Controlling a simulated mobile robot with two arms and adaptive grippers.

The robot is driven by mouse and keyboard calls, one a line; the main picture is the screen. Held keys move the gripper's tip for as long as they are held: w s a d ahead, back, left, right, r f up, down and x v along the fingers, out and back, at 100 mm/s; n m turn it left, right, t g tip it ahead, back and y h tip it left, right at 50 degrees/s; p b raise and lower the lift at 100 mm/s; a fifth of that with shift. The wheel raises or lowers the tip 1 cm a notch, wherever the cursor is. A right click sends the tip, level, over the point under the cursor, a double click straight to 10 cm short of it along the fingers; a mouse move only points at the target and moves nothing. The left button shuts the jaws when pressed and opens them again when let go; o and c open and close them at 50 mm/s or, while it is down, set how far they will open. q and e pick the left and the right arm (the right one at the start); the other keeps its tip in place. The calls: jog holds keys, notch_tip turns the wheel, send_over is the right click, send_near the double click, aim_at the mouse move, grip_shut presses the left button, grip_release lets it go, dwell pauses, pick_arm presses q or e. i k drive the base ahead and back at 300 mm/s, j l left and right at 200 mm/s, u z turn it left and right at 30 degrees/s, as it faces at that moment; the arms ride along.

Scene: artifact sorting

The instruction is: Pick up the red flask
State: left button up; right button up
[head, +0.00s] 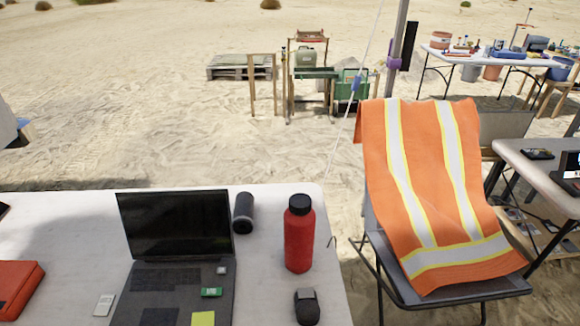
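The red flask (299,238) has a black cap and stands upright on the white table (270,200), near its right edge. A black cylinder (243,213) is to its left and a small dark rounded object (307,307) is in front of it. Neither of my grippers shows in the head view. Nothing hides the flask.
An open laptop (177,225) stands left of the flask. A red case (17,287) lies at the table's left. A chair draped with an orange vest (425,170) stands right of the table. Sandy ground with other tables (500,58) lies behind.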

aim_at(298, 230)
jog(key=j+z, duration=0.4)
jog(key=k+j+z, duration=0.15)
jog(key=z, duration=0.2)
jog(key=k+j+z, duration=0.15)
jog(key=j+z, duration=0.25)
